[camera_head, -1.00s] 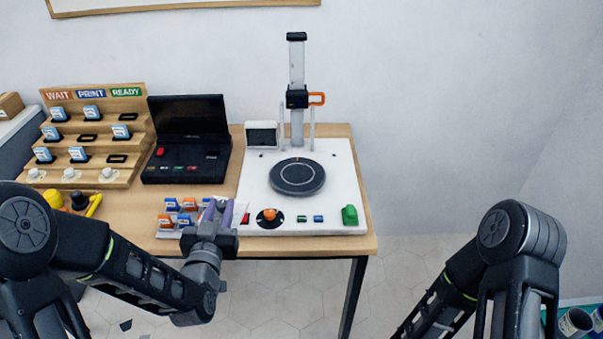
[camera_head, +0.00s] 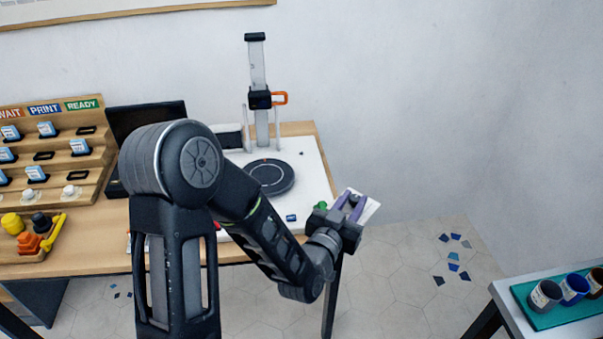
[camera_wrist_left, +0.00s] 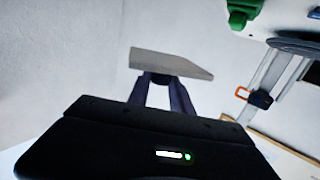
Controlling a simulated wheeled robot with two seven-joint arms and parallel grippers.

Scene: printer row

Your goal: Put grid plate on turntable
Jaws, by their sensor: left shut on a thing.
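The turntable (camera_head: 268,177) is a dark round disc on the white machine base; its edge also shows in the wrist view (camera_wrist_left: 295,45). My left gripper (camera_head: 350,206) is shut on a thin, pale flat plate (camera_head: 370,208), which looks like the grid plate. The gripper holds it in the air beyond the right front corner of the base, to the right of the turntable and apart from it. In the wrist view the plate (camera_wrist_left: 172,64) sits across the purple fingertips (camera_wrist_left: 161,86); no grid pattern can be made out. My right gripper is out of view.
An upright column with an orange clamp (camera_head: 280,98) stands behind the turntable. A green knob (camera_head: 321,205) is at the base's front right. My left arm hides part of the table and laptop-like box (camera_head: 140,115). A side table (camera_head: 520,310) with cups stands at right.

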